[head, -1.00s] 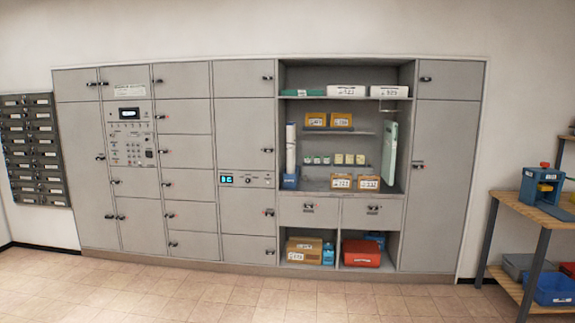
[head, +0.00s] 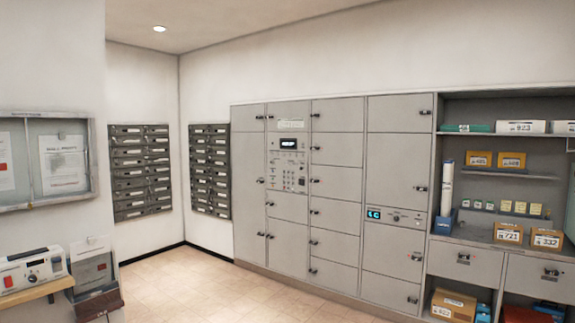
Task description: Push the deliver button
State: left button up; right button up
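No button can be read as the deliver button at this size. A control panel (head: 288,162) with a lit screen, small buttons and a keypad is set in the grey locker wall, near the picture's middle. A narrower panel (head: 396,217) with a cyan display and small controls sits lower and to the right. A white and grey box device (head: 33,270) with a red control on its front stands at the lower left. Neither gripper shows in the head view.
The device stands on a wooden shelf (head: 30,294), with a dark bin-like holder (head: 95,280) beside it. Dark mailbox banks (head: 140,170) hang in the corner. Open shelves (head: 500,190) hold boxes at right. The tiled floor (head: 200,285) before the lockers is clear.

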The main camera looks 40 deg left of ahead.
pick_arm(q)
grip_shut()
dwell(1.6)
